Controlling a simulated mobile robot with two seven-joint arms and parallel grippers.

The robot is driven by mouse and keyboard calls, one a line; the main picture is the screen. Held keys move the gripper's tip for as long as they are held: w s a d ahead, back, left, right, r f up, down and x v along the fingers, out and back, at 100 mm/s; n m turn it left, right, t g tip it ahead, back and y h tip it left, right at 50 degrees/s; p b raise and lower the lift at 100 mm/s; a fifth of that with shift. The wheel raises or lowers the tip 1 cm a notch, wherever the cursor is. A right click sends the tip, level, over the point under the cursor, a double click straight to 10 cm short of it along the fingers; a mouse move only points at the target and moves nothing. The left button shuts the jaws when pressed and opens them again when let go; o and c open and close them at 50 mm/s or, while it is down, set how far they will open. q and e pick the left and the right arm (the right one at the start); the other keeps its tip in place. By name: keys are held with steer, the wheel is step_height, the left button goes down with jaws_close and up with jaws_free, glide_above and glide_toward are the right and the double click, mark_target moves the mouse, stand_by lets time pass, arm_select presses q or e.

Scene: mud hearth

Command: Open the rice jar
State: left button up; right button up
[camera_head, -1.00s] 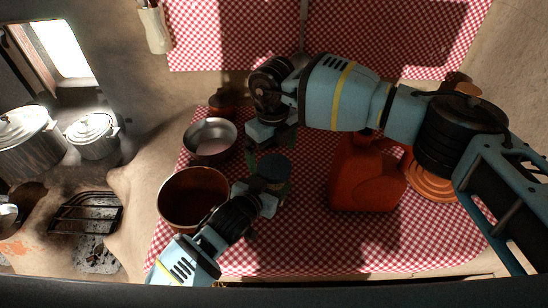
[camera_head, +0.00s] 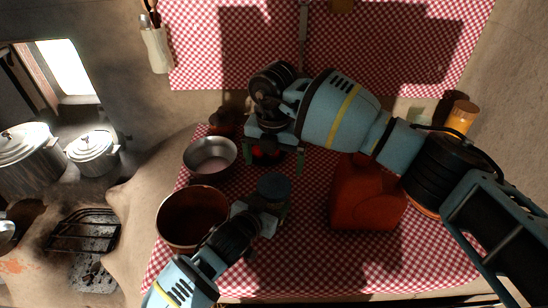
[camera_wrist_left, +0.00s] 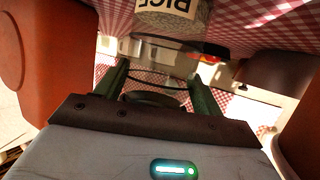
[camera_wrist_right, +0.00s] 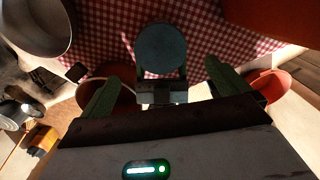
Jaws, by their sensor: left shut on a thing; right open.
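The rice jar has a round dark blue-grey lid (camera_head: 273,187) and stands on the checked cloth. The lid sits on top and shows in the right wrist view (camera_wrist_right: 163,50). The left wrist view shows the clear jar body (camera_wrist_left: 172,18) with its RICE label upside down. My left gripper (camera_head: 262,214) is shut on the jar from the lower left; the exact contact is partly hidden. My right gripper (camera_head: 275,162) is open and empty, just behind the lid in the head view, apart from it.
A metal bowl (camera_head: 210,156) and a brown pot (camera_head: 193,217) stand left of the jar. A red-orange canister (camera_head: 366,196) stands to its right, under my right arm. An orange cylinder (camera_head: 462,117) is at the far right. Cloth is free between jar and canister.

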mark_target(274, 185)
steer(key=shift+r+m, duration=0.15)
steer(key=shift+m, duration=0.45)
steer(key=shift+f, duration=4)
steer(key=c, duration=1)
steer(key=n, duration=0.4)
steer(key=shift+d, duration=0.1)
steer(key=n, duration=0.6)
steer(key=o, duration=1)
